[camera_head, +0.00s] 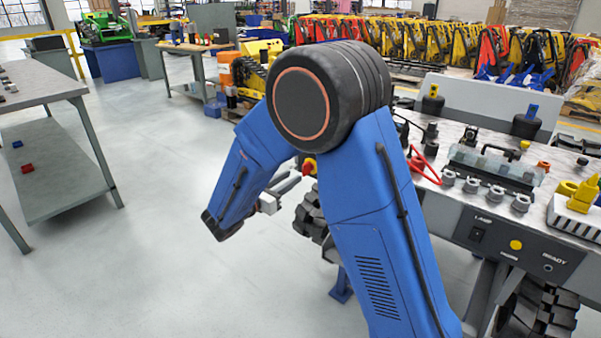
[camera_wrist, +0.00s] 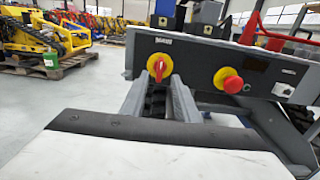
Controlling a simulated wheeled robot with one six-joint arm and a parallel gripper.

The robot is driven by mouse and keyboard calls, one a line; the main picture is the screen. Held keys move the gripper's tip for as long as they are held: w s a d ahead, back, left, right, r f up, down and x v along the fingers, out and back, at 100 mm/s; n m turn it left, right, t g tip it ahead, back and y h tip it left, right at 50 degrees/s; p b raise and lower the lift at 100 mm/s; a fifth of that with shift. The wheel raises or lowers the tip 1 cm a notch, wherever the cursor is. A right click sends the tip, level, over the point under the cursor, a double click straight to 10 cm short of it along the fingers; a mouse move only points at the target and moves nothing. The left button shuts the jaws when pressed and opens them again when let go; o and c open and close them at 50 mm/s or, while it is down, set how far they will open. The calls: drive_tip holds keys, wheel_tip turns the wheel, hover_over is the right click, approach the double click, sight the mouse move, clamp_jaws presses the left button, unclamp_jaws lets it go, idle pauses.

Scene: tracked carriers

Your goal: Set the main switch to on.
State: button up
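The main switch (camera_wrist: 159,67) is a red knob on a yellow round plate, under a small label on the dark end panel in the wrist view. Its handle appears roughly upright; I cannot read any on or off marks. My gripper (camera_wrist: 159,84) is open and empty, its two grey fingers pointing at the switch, one tip low on each side. The fingers seem just short of the knob; contact cannot be told. In the head view my gripper (camera_head: 287,185) is partly hidden by my blue arm, beside a small red-and-yellow knob at the carrier's end.
A red mushroom button (camera_wrist: 231,83) on a yellow base sits right of the switch, with a socket (camera_wrist: 283,90) further right. The carrier's front panel (camera_head: 513,246) has a lamp switch and a yellow button. A grey table (camera_head: 47,83) stands left; the floor between is clear.

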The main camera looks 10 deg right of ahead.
sight(303, 170)
drive_tip(key=shift+x, duration=3.15)
drive_tip(key=shift+c, duration=0.7)
clamp_jaws()
